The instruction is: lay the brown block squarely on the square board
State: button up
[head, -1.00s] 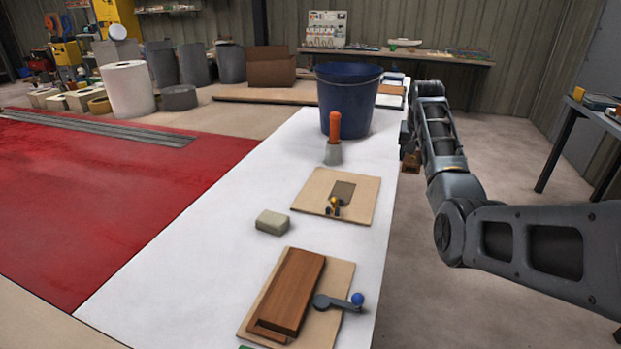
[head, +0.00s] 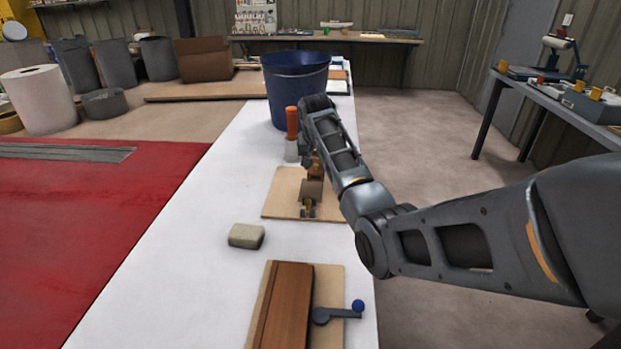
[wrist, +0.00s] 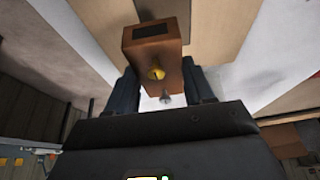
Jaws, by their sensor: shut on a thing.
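The brown block shows in the wrist view (wrist: 152,48) and, small and partly hidden by my arm, in the head view (head: 315,171). It has a dark rectangle on one face, and a yellow knob and a silvery one. My gripper (wrist: 163,88) is shut on it, one dark finger at each side.
An orange-handled tool (head: 292,124) and a blue bucket (head: 297,88) stand behind the board on the white bench (head: 185,240). A beige block (head: 246,236) lies in front. A nearer board carries a long wooden plank (head: 286,305) and a blue-knobbed lever (head: 336,313).

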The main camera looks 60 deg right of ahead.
aim_at(311, 179)
jog(key=shift+w+a+f, duration=0.2)
jog(key=shift+a+f, duration=0.2)
jog(key=shift+a, duration=0.05)
jog(key=shift+w+a+f, duration=0.2)
jog(key=shift+a+f, duration=0.15)
jog(key=shift+a, duration=0.1)
jog(key=shift+f, duration=1.9)
jog(key=shift+f, duration=0.1)
jog(key=o, duration=1.2)
jog(key=v, duration=1.2)
jog(key=shift+p, duration=0.4)
jog(key=shift+a, duration=0.1)
